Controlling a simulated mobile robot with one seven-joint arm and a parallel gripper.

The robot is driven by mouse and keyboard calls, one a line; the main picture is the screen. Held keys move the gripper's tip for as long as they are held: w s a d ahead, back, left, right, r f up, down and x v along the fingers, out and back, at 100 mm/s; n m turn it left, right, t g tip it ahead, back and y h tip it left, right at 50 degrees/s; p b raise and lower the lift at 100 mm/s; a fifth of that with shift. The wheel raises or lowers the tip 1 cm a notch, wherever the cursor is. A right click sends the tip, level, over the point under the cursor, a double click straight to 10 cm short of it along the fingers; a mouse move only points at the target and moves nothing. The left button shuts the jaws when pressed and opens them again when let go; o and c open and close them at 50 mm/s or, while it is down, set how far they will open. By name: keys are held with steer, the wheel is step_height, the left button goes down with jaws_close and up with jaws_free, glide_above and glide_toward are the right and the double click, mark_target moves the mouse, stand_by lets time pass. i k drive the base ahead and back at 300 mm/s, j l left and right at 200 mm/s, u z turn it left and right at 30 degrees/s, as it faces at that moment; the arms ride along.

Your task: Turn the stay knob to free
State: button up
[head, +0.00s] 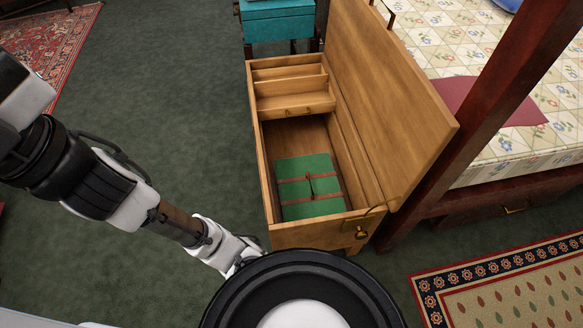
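A wooden chest (313,235) stands in the middle of the head view with its lid (390,105) raised and leaning to the right. At the chest's near right corner a small brass-coloured knob (361,233) sits on the outer end wall, with a thin dark stay (372,211) just above it, close to the lid's lower corner. The knob's exact setting is too small to tell. My arm reaches in from the left, and its white wrist part ends near the chest's near left corner. My gripper's fingers do not show; a large round black part in front blocks that area.
Inside the chest are a divided wooden tray (292,107) and a green strapped folder (298,171). A bed (487,175) with a dark post (500,95) stands close on the right. A teal box (278,24) is behind.

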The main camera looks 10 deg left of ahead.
mark_target(361, 234)
steer(key=k, duration=0.1)
steer(key=k+z, duration=0.45)
steer(key=k, duration=0.15)
steer(key=i+l+z, duration=0.15)
steer(key=l+z, duration=0.2)
steer(key=i+l+z, duration=0.3)
steer(key=k+l, duration=0.1)
